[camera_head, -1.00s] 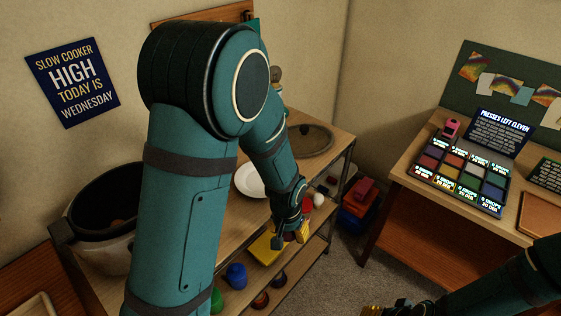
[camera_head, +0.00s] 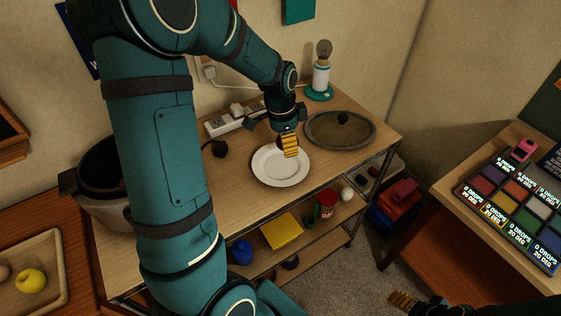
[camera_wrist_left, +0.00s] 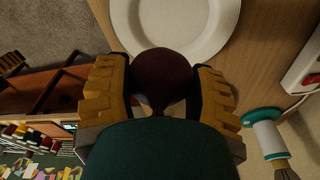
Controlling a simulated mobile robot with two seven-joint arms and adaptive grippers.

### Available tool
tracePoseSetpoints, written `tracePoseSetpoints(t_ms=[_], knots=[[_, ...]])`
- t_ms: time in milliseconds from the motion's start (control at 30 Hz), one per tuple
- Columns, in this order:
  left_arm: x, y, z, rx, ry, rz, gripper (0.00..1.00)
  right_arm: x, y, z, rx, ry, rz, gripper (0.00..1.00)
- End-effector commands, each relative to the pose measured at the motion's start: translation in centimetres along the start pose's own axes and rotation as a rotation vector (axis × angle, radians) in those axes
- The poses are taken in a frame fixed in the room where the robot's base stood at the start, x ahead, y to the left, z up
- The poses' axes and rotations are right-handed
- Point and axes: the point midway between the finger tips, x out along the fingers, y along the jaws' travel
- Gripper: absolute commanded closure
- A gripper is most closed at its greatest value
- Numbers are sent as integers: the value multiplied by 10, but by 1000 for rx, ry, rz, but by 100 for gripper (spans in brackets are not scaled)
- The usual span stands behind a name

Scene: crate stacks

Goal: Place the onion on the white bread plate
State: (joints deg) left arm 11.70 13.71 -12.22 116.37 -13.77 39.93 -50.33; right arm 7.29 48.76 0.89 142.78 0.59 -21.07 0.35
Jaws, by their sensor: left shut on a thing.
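The white bread plate (camera_head: 274,171) lies on the wooden table top and is empty. My left gripper (camera_head: 289,143) is over the plate's far side. In the left wrist view its yellow fingers are shut around a dark red-brown round onion (camera_wrist_left: 163,76), and the white plate (camera_wrist_left: 222,32) shows beyond it. The onion appears to be held above the plate; the exact gap is hard to tell. In the head view the fingers mostly hide the onion. My right gripper (camera_head: 403,299) is at the bottom right edge, apart from everything, its opening unclear.
A round lid (camera_head: 318,133) lies right of the plate. A lamp (camera_head: 320,80) and a power strip (camera_head: 224,124) stand behind. A slow cooker (camera_head: 108,212) is at left. A yellow box (camera_head: 282,230) and a red jar (camera_head: 327,204) sit on the lower shelf.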

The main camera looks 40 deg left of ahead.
Motion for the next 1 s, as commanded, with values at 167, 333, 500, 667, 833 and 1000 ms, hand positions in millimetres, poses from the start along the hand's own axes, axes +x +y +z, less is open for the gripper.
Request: tracePoseSetpoints(t_ms=[167, 333, 500, 667, 833, 1000], knots=[[-9, -11, 14, 48, -1, 9, 82, 1, 0, 0, 0, 0, 0, 33], [18, -12, 19, 56, -3, 13, 82, 6, 2, 2, -1, -4, 0, 33], [43, -12, 21, 57, -2, 11, 82, 9, 3, 4, -2, -8, -1, 33], [53, -12, 22, 57, -1, 10, 82, 10, 4, 5, -3, -9, -1, 33], [74, -12, 25, 55, -2, 11, 82, 13, 5, 6, -4, -12, -1, 33], [87, -13, 27, 54, -1, 9, 82, 15, 6, 7, -4, -14, -1, 33]])
